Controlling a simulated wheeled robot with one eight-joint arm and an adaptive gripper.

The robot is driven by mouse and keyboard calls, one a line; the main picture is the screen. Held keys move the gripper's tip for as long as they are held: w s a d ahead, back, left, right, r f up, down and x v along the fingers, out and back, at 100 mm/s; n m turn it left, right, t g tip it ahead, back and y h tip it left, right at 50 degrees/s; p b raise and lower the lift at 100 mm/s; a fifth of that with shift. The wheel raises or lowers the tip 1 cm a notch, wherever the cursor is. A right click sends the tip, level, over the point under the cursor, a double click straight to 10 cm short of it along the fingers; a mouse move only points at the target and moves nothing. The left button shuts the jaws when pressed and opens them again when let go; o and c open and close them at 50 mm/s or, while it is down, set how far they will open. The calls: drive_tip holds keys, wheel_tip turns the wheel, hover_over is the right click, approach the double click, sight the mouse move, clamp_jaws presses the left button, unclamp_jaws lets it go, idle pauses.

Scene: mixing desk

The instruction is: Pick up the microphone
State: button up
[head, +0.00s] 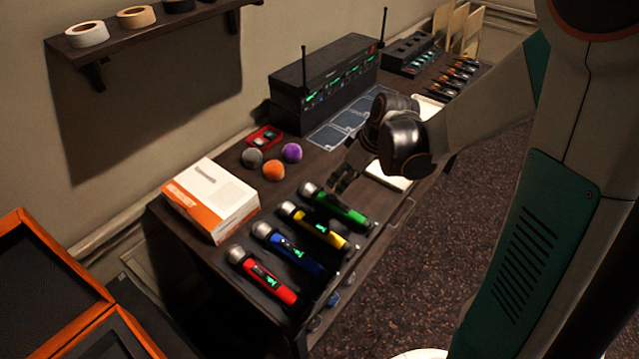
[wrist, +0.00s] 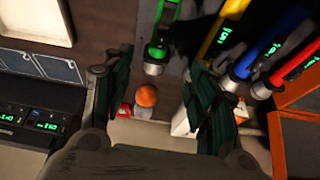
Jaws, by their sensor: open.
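Several handheld microphones lie in a row on the dark desk. The green microphone (head: 333,204) is nearest my gripper (head: 346,178), which hangs above and just behind it. The yellow microphone (head: 313,226), blue microphone (head: 287,247) and red microphone (head: 262,276) lie further to the front left. In the wrist view my open fingers (wrist: 155,88) show with empty space between them. The green microphone (wrist: 161,38) lies beyond that gap, its silver head toward me. The yellow one (wrist: 224,35) and the blue one (wrist: 268,45) are to its right.
An orange and white box (head: 213,198) stands left of the microphones. Foam balls, among them an orange one (head: 273,171), and a red tray (head: 265,136) lie behind. A black receiver with antennas (head: 325,80) stands at the back. A shelf (head: 150,40) juts from the wall.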

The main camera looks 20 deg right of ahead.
sight(328, 196)
drive_tip(key=b+x, duration=0.3)
drive_tip(key=x, duration=0.6)
drive_tip(key=shift+b+x, duration=1.4)
drive_tip(key=shift+x, duration=1.2)
drive_tip(key=shift+w+a+r, duration=0.1)
drive_tip(key=shift+c, duration=0.3)
drive_tip(key=c, duration=1.1)
drive_tip(key=shift+r, duration=0.1)
